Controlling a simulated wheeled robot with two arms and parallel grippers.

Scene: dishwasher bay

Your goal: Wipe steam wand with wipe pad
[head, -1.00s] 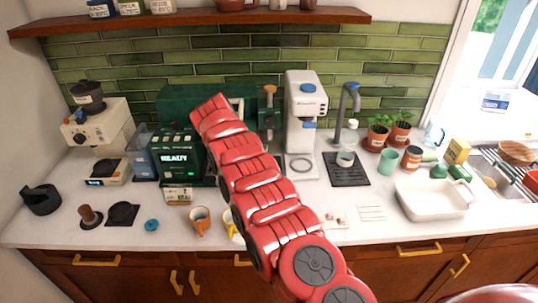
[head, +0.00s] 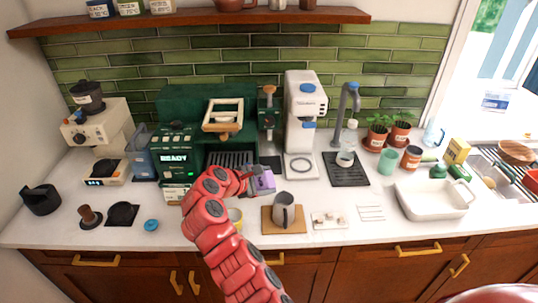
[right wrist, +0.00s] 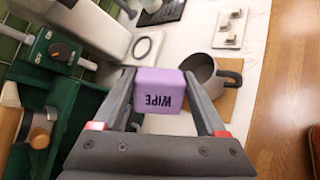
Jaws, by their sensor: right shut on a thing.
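The wipe pad is a purple block marked "WIPE" (right wrist: 160,97), held between the fingers of my right gripper (right wrist: 158,80). In the head view the pad (head: 265,182) and the right gripper (head: 253,180) are above the counter in front of the green espresso machine (head: 190,105). A green post with a wooden-topped knob (head: 269,92) stands at the machine's right side. It also shows at the left of the right wrist view (right wrist: 58,52). I cannot clearly make out the steam wand; the pad touches nothing but the gripper, as far as I see. My left gripper is not in view.
A grey metal pitcher (head: 284,212) stands on a wooden board (head: 268,228) just right of the gripper. The counter front has some free room.

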